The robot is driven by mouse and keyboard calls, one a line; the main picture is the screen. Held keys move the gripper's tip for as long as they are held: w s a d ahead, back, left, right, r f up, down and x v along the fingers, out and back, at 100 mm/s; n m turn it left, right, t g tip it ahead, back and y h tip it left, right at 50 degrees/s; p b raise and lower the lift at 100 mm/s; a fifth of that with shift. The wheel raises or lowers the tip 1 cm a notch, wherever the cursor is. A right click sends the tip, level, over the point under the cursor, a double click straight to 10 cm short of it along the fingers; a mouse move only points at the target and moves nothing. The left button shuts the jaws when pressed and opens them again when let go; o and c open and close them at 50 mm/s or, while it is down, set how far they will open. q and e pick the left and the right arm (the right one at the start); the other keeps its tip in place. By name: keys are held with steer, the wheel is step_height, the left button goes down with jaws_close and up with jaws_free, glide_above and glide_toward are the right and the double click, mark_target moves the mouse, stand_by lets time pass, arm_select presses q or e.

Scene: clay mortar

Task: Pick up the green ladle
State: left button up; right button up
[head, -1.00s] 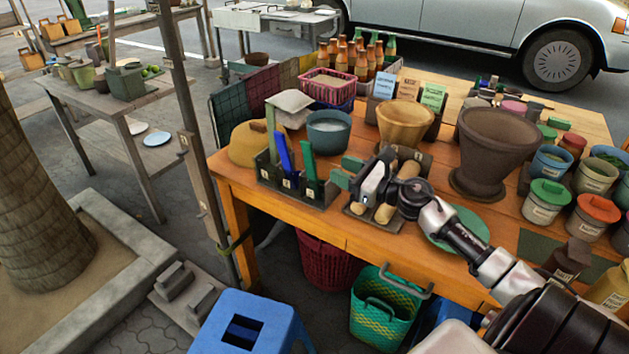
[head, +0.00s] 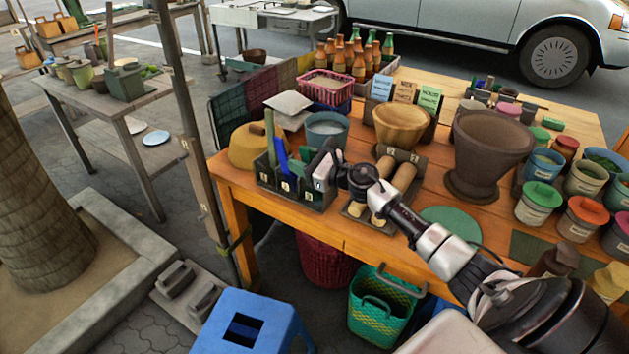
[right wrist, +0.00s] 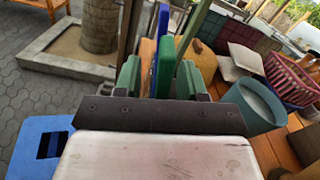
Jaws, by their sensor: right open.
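A green handle (right wrist: 167,68), which looks like the ladle's, stands upright in the right wrist view beside a blue handle (right wrist: 158,45). In the head view the handles stand in a dark compartmented holder (head: 290,192) at the table's left front; my gripper partly hides the green one on the right. My right gripper (right wrist: 160,80) is open, with its green-padded fingers on either side of these handles. I cannot tell whether they touch. In the head view my right gripper (head: 303,162) is at the holder's right side. The ladle's bowl is hidden. My left gripper is not in view.
Another green handle (head: 270,135) stands at the holder's left. A yellow dome-shaped thing (head: 248,147) and a blue-grey bowl (head: 327,128) are close by. A tray with wooden rollers (head: 403,178) lies right of the holder. A large clay mortar (head: 490,150) stands further right.

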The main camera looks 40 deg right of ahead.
steer(key=shift+c, duration=0.3)
jaws_close()
step_height(320, 180, up, 10)
steer(key=p, duration=0.2)
stand_by(0.3)
steer(key=c, duration=0.6)
jaws_free()
jaws_close()
